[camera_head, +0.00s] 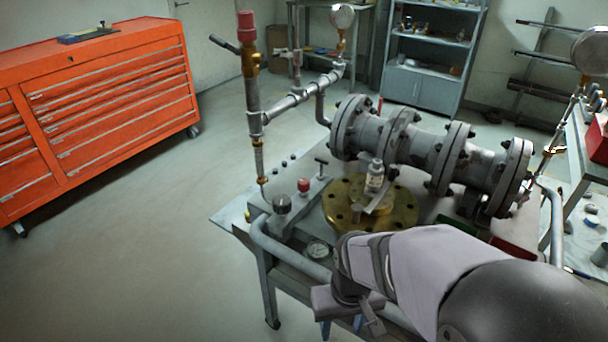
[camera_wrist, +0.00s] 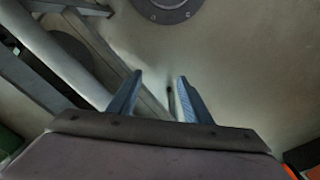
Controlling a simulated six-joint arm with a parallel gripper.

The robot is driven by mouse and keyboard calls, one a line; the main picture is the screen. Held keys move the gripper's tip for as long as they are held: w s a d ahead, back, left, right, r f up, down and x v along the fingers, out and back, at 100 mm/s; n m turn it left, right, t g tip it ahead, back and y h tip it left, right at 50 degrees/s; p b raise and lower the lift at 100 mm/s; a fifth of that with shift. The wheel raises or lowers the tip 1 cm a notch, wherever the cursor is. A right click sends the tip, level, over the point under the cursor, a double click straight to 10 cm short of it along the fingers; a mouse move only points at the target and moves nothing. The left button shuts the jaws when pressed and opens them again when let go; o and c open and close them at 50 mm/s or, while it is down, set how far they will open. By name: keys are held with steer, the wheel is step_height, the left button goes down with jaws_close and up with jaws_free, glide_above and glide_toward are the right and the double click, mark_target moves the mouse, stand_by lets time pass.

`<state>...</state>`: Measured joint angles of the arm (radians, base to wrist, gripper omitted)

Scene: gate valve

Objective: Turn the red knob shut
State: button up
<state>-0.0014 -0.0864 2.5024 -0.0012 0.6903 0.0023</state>
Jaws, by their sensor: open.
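A second red part, a tall cap (camera_head: 246,28), tops the upright brass-and-steel pipe. My gripper (camera_head: 342,326) hangs low at the near edge of the bench, pointing down, apart from both red parts. In the wrist view my gripper (camera_wrist: 160,80) shows two blue fingers spread apart with nothing between them. Neither red part can be made out in the wrist view.
A grey bent pipe (camera_head: 290,257) runs along the front edge near my arm. An orange tool cabinet (camera_head: 110,100) stands left; floor between is clear.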

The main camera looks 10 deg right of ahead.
steer(key=w+r+t+p, duration=0.2)
steer(key=w+r+p, duration=0.9)
steer(key=w+r, duration=0.25)
steer(key=t+p, duration=0.2)
steer(key=p, duration=0.3)
glide_toward(304, 182)
steer(key=f, duration=0.1)
steer(key=shift+w+p+x, duration=0.2)
steer(key=shift+p+x, duration=0.7)
steer(key=shift+x, duration=3)
steer(key=shift+r, duration=0.1)
steer(key=c, duration=1.1)
